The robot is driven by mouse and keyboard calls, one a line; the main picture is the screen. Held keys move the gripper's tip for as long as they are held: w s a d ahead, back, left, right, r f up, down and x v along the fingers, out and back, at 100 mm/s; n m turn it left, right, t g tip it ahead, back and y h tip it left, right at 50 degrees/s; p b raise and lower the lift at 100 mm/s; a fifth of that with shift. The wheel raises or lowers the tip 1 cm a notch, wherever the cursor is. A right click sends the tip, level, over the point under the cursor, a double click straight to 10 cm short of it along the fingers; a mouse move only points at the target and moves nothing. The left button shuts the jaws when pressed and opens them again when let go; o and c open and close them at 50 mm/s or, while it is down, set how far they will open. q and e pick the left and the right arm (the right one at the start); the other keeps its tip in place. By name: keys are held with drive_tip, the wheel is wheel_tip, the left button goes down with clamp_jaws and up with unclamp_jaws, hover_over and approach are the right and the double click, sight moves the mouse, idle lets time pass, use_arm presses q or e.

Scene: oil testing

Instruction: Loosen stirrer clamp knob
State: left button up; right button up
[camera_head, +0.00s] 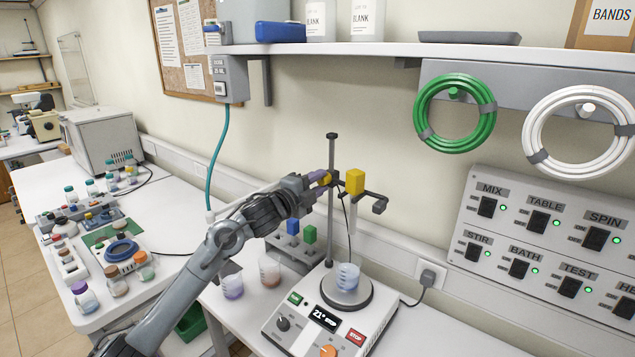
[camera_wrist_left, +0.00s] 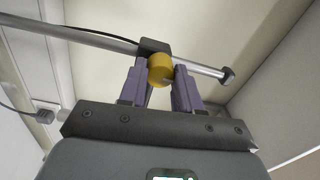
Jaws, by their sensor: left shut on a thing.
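The stirrer stand's vertical rod (camera_head: 331,215) rises behind a hot plate stirrer (camera_head: 330,318). A yellow clamp knob (camera_head: 325,178) sits at the clamp on this rod, partly hidden by my gripper. My left gripper (camera_head: 317,183) has come in from the left and is shut on the knob. In the left wrist view the yellow round knob (camera_wrist_left: 161,69) sits between the two purple-grey fingers of my left gripper (camera_wrist_left: 161,80), in front of the dark clamp block and crossbar. A yellow block (camera_head: 355,182) is on the crossbar to the right.
A beaker (camera_head: 347,277) stands on the stirrer plate, below the yellow block. A shelf (camera_head: 390,50) and a switch panel (camera_head: 550,240) are on the wall. A cable runs from the stirrer to an outlet.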

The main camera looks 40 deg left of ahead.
use_arm(q)
drive_tip(key=shift+n, duration=0.6)
drive_tip(key=o, duration=1.1)
drive_tip(key=shift+c, duration=0.2)
drive_tip(key=shift+s, duration=0.1)
drive_tip(key=shift+s+f, duration=0.1)
drive_tip(key=shift+s, duration=0.45)
drive_tip(key=s+b, duration=0.3)
drive_tip(key=s, duration=0.6)
drive_tip(key=shift+s+a+b, duration=0.15)
drive_tip(key=shift+s+b, duration=0.15)
drive_tip(key=shift+b, duration=0.05)
